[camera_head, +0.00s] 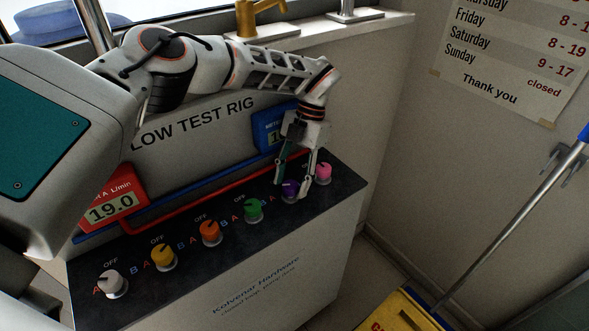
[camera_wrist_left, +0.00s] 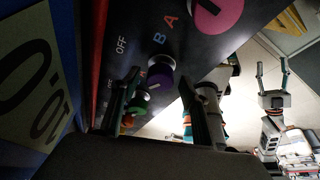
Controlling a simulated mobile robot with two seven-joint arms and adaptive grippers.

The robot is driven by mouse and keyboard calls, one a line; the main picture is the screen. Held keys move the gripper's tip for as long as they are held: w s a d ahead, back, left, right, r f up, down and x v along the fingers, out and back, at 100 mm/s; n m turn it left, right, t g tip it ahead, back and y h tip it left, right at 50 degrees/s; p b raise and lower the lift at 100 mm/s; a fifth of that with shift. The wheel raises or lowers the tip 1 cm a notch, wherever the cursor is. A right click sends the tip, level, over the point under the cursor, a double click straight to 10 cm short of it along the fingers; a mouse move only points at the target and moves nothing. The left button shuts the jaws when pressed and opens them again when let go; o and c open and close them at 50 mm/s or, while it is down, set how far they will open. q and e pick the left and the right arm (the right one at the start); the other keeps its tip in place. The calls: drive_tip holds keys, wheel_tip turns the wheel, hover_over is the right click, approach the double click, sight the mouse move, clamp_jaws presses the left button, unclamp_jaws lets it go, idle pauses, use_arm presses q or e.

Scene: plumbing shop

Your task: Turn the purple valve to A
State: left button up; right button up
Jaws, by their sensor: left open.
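The purple valve (camera_head: 289,189) is a round knob on the dark panel top (camera_head: 190,240), between the green and pink knobs. It also shows in the left wrist view (camera_wrist_left: 157,75), with a pale mark on its face; I cannot tell which way it points. My left gripper (camera_head: 291,188) is open above the panel, its fingers on either side of the purple valve in the head view. In the left wrist view the open fingers (camera_wrist_left: 158,92) frame the knob; contact cannot be told. My right gripper (camera_wrist_left: 272,70) shows there too, open, away from the panel.
A green knob (camera_head: 253,208) and a pink knob (camera_head: 323,172) flank the purple one. Orange (camera_head: 209,232), yellow (camera_head: 162,256) and white (camera_head: 113,283) knobs stand further left. A red pipe (camera_head: 180,212) and a blue meter (camera_head: 268,130) lie behind the row.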

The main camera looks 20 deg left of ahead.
use_arm(q)
drive_tip(key=v, duration=1.2)
drive_tip(key=shift+s+f, duration=0.1)
